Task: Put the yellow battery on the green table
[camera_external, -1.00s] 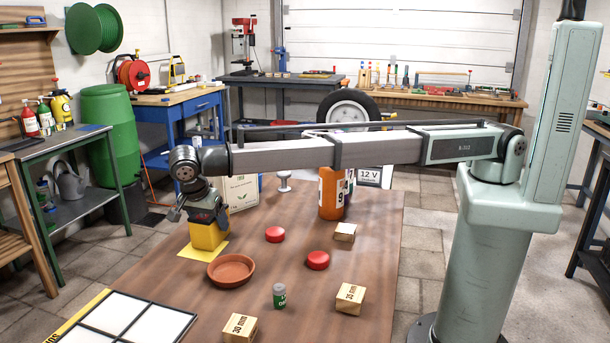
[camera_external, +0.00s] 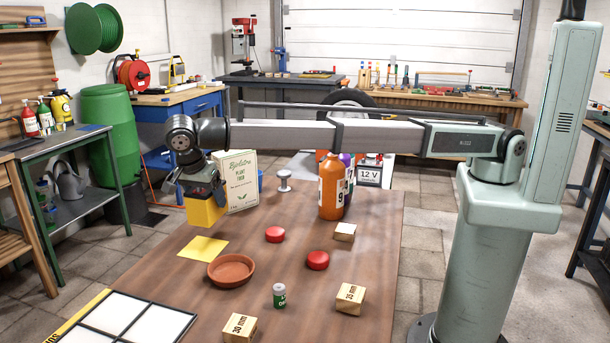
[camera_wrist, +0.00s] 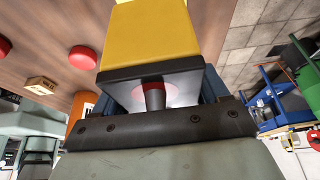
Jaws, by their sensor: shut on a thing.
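The yellow battery (camera_external: 205,212) is a yellow block with a dark top, hanging upright from my gripper (camera_external: 202,190) above the far left part of the brown table. My gripper is shut on its top. In the wrist view the battery (camera_wrist: 152,35) fills the upper middle, and its dark top with a knob sits at my gripper (camera_wrist: 155,98). The fingertips are partly hidden. A green-framed table (camera_external: 70,143) with a grey-green top stands to the left, apart from the brown table; my gripper is to the right of it.
A yellow sheet (camera_external: 203,248), a terracotta dish (camera_external: 231,271), red discs (camera_external: 318,260), wooden blocks (camera_external: 350,298), orange bottles (camera_external: 331,188) and a plant food box (camera_external: 236,180) are on the brown table (camera_external: 300,290). A green barrel (camera_external: 112,140) stands behind the green-framed table.

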